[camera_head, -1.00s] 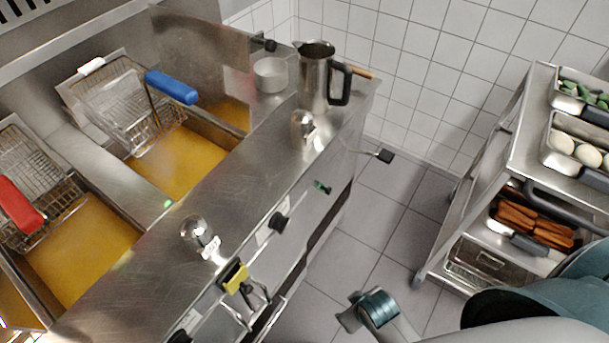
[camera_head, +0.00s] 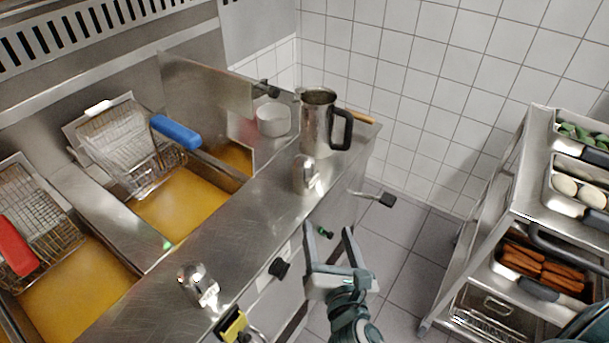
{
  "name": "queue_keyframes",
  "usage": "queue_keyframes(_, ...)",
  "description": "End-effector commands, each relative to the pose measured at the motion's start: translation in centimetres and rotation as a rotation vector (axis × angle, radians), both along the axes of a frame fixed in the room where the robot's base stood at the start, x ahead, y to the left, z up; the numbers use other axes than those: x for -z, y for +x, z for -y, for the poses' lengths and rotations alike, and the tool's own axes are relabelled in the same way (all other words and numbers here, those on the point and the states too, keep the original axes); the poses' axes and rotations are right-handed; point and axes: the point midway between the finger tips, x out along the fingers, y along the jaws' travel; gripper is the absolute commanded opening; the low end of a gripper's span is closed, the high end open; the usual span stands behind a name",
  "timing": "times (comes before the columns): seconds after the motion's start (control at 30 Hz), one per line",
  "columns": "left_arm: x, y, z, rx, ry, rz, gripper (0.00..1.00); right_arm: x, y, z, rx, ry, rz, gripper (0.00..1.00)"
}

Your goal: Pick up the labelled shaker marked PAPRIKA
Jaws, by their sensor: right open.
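Two small shiny metal shakers with domed tops stand on the steel counter of the fryer. The near shaker (camera_head: 197,284) is at the lower left of the counter strip, and the far shaker (camera_head: 304,172) stands in front of a steel jug. Each has a small pale label, too small to read, so I cannot tell which is marked PAPRIKA. My right gripper (camera_head: 330,232) is open and empty, beyond the counter's front edge, nearer the far shaker and apart from it. My left gripper is out of view.
The steel jug (camera_head: 318,122) with a black handle and a white bowl (camera_head: 273,119) stand behind the far shaker. Fryer baskets with a blue handle (camera_head: 176,132) and a red handle (camera_head: 16,246) sit left. A steel trolley (camera_head: 519,190) with food pans stands right, across open floor.

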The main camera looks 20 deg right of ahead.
Motion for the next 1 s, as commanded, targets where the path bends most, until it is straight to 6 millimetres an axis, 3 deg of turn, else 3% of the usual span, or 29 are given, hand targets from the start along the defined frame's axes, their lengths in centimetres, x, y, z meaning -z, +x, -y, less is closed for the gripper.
queue_keyframes(0.1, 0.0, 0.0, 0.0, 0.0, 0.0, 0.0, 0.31, -2.3, 0.6, -1.4, -0.057, -0.217, 0.056, 0.63)
queue_keyframes(0.3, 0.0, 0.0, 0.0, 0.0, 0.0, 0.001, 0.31, -4.0, 0.8, -2.6, -0.093, -0.402, 0.1, 0.63)
queue_keyframes(0.73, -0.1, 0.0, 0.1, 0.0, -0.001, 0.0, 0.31, -4.1, 1.1, -2.6, -0.095, -0.415, 0.102, 0.63)
queue_keyframes(0.87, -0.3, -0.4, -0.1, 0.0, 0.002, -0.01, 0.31, -4.2, 2.1, -2.5, -0.094, -0.415, 0.103, 0.63)
queue_keyframes(1.0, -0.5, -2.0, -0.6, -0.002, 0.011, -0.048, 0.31, -4.4, 4.1, -2.2, -0.093, -0.415, 0.104, 0.63)
